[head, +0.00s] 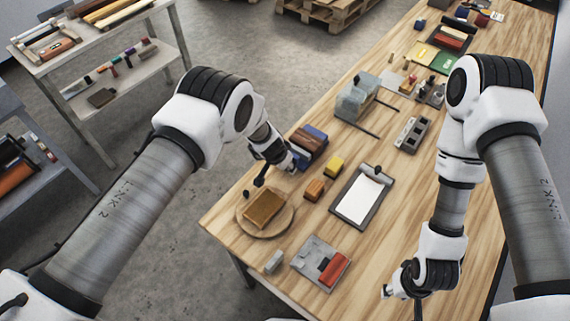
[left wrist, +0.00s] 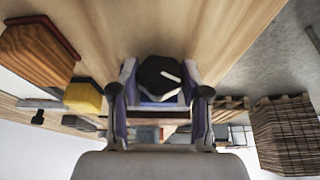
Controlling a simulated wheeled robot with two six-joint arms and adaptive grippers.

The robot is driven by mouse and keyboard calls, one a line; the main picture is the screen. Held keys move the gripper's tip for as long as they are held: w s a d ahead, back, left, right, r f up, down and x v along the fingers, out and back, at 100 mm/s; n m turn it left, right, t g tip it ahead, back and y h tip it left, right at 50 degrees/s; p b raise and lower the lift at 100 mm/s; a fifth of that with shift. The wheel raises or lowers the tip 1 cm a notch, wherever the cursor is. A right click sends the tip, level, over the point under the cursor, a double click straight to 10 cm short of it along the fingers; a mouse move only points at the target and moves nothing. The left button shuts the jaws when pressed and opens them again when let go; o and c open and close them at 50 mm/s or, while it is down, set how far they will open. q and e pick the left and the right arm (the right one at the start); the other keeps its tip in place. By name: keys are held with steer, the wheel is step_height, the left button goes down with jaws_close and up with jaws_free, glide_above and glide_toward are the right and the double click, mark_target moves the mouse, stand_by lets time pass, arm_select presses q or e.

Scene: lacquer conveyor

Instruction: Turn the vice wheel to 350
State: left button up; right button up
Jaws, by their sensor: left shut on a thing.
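The vice (head: 311,141), blue with brown jaws, stands at the left edge of the wooden bench. Its dark wheel (left wrist: 160,74) shows in the left wrist view as a black knob with a white pointer mark, in front of a blue body. My left gripper (head: 290,160) is at the vice's near-left side, with its two fingers on either side of the wheel, shut on it. In the head view the wheel is hidden behind the gripper. The number the mark points at cannot be read. My right gripper (head: 391,291) hangs over the near right of the bench, away from the vice; its jaws are unclear.
Near the vice are a yellow block (head: 334,166), an orange-brown block (head: 314,189) and a tray with white paper (head: 377,181). A round board (head: 283,222) bearing a brown block lies nearer. A grey machine (head: 355,99) stands beyond. Bare wood lies right of the tray.

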arm_select(q)
steer(key=shift+f+y+b, duration=0.3)
steer(key=shift+f+b, duration=0.05)
steer(key=shift+b, duration=0.2)
arm_select(e)
steer(key=shift+f, duration=0.85)
arm_select(q)
steer(key=shift+r+t, duration=0.15)
steer(key=shift+t, duration=0.15)
arm_select(e)
steer(key=shift+f, duration=0.25)
arm_select(q)
steer(key=shift+r, duration=0.2)
arm_select(e)
steer(key=shift+r, duration=0.15)
arm_select(q)
steer(key=o, duration=1.2)
steer(key=shift+c, duration=0.2)
arm_select(e)
steer(key=shift+r, duration=0.1)
